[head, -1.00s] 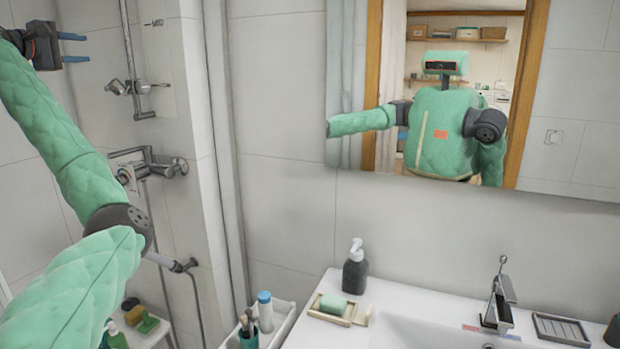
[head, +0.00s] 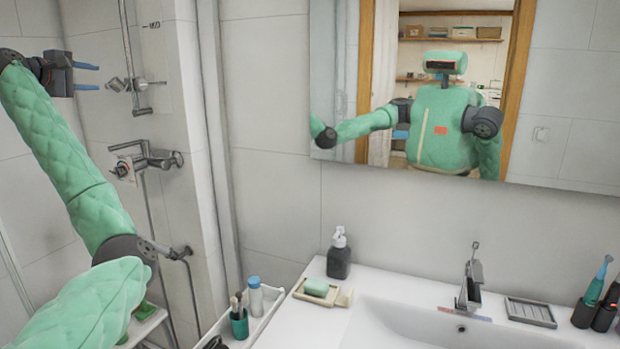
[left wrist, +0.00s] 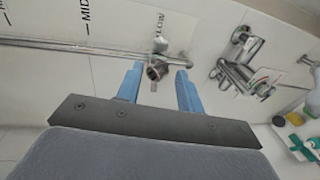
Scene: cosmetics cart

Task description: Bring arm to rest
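My left gripper (head: 88,77) is raised at the upper left of the head view, in front of the shower wall. Its two blue fingers are apart and nothing is between them. In the left wrist view the blue fingers (left wrist: 155,88) also stand apart and empty, with a chrome shower fitting (left wrist: 157,70) seen behind the gap. My left arm (head: 60,150) comes in from the lower left and bends upward. My right gripper is not seen directly in either view.
The white counter (head: 285,325) holds a dark soap bottle (head: 339,256), a soap dish (head: 315,297) with green soap, and a faucet (head: 470,280). A white tray (head: 270,309) with a brush cup (head: 239,322) stands left of the counter. A mirror (head: 580,110) hangs above.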

